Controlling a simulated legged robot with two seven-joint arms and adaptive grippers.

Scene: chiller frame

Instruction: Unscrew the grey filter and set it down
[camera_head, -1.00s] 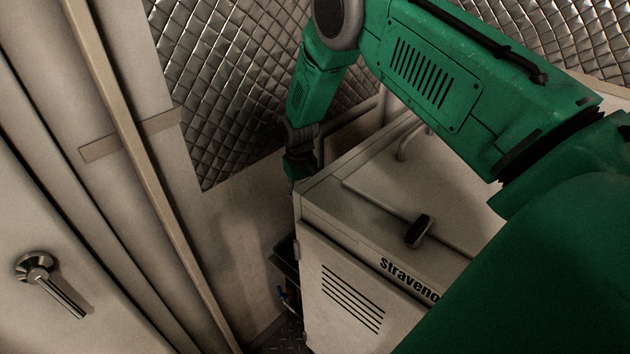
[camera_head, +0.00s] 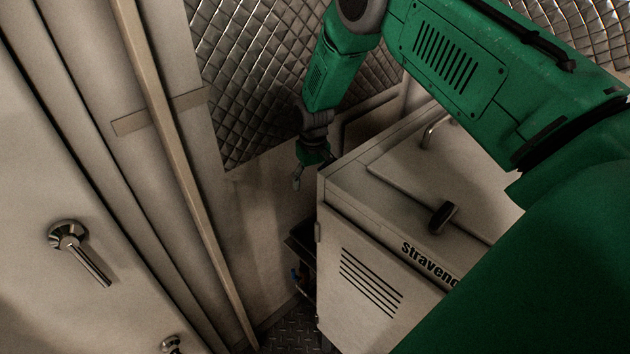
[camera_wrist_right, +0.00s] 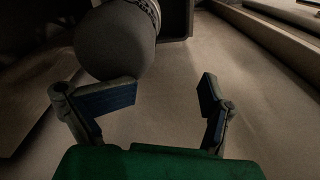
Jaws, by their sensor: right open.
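A dark grey rounded body with a ribbed collar, which looks like the grey filter (camera_wrist_right: 115,42), fills the upper left of the right wrist view. In that view my right gripper (camera_wrist_right: 168,95) is open, its two fingers wide apart with nothing between them. The filter lies beyond the left finger, not between the fingers; I cannot tell how far apart they are. In the head view my right gripper (camera_head: 312,170) hangs beside the back left corner of the cabinet, and the filter cannot be made out. My left gripper is not in view.
A quilted metal wall panel (camera_head: 245,90) is behind. A door with a lever handle (camera_head: 80,252) is at left. A narrow gap over patterned floor (camera_head: 290,328) separates them.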

